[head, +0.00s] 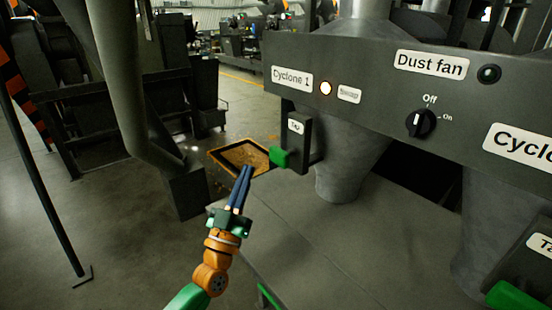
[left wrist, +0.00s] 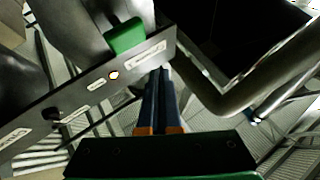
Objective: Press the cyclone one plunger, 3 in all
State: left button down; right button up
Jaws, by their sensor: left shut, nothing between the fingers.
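The Cyclone 1 plunger is a green block (head: 279,157) on the dark "Tap" bracket (head: 297,140) under the Cyclone 1 label, in the head view. A green block (left wrist: 126,36) also shows in the left wrist view, above the labelled panel. My left gripper (head: 246,170) is shut and empty. Its dark blue fingertips are just left of and slightly below the green plunger in the head view; I cannot tell whether they touch it. In the left wrist view the closed fingers (left wrist: 160,75) point at the panel edge. My right gripper is not in view.
The grey panel (head: 380,75) carries a lit lamp (head: 325,88) and a Dust fan knob (head: 420,123). A tray of brown material (head: 240,157) lies on the floor behind. A grey cone (head: 345,170) stands right of the bracket. A second green block (head: 515,296) is at lower right.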

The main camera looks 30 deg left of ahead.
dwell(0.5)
pick_arm(q)
jog(key=s+n, duration=0.1)
jog(key=n, duration=0.5)
jog(key=s+n, duration=0.1)
jog(key=n, duration=0.6)
jog(key=s+a+n+g+y+b, duration=0.1)
jog(key=s+n, duration=0.1)
jog(key=n, duration=0.4)
jog(key=shift+r+n, duration=0.25)
jog(key=shift+n, duration=0.15)
jog(key=shift+w, duration=0.2)
jog(key=b, duration=0.1)
send_near(273, 149)
jog(key=shift+a+x, duration=0.15)
jog(key=shift+x, duration=1)
jog(key=shift+a+x, duration=0.15)
jog(key=shift+x, duration=0.95)
jog(key=shift+s+r, duration=0.1)
jog(key=shift+w+d, duration=0.15)
jog(key=shift+w, duration=0.25)
